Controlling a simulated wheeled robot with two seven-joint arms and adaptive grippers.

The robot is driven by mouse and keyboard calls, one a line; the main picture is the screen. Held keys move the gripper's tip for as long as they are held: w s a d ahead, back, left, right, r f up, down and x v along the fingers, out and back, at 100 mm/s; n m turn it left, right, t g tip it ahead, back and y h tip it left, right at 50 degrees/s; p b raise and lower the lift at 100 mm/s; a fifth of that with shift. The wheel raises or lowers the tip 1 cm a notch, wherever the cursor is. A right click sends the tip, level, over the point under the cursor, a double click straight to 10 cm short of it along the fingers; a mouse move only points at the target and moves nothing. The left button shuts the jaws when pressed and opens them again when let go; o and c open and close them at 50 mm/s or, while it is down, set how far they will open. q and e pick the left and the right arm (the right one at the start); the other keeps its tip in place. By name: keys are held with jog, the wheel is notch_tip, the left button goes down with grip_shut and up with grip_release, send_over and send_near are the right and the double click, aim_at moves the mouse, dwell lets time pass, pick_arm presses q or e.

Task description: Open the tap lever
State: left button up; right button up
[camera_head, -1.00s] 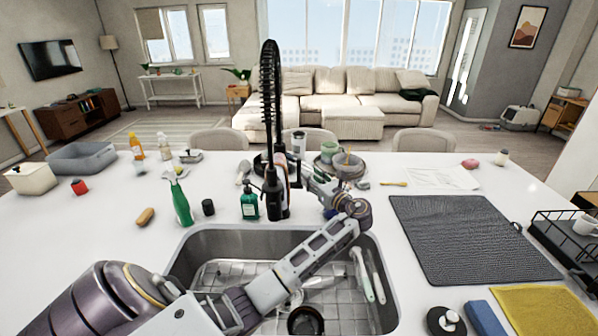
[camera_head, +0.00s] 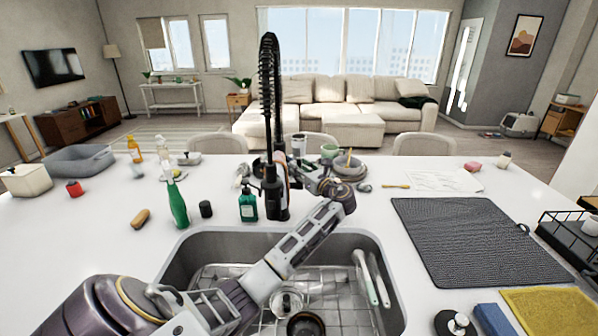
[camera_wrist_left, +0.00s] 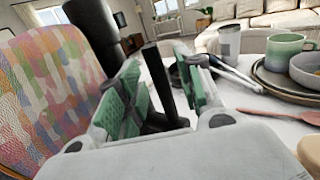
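The black tap (camera_head: 270,110) with its coiled spout stands behind the sink. My left arm reaches over the sink from the left, and my left gripper (camera_head: 303,174) is just right of the tap's body. In the left wrist view the left gripper (camera_wrist_left: 163,95) is open, its green-padded fingers on either side of a black tap lever (camera_wrist_left: 156,75). The lever rises tilted between the pads, with a gap visible on its right; contact on the left is hard to tell. The thick black tap body (camera_wrist_left: 92,30) is left of the fingers. My right gripper is not in view.
The steel sink (camera_head: 190,247) holds a rack and utensils. A green spray bottle (camera_head: 177,205) and teal soap bottle (camera_head: 248,206) stand left of the tap. Stacked dishes (camera_head: 349,168) are right of the gripper. A multicoloured textured object (camera_wrist_left: 45,95) is close on the left.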

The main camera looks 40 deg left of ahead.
pick_arm(q)
jog(key=shift+w+a+b, duration=0.15)
jog(key=shift+a+b, duration=0.15)
jog(key=shift+a, duration=0.3)
grip_shut()
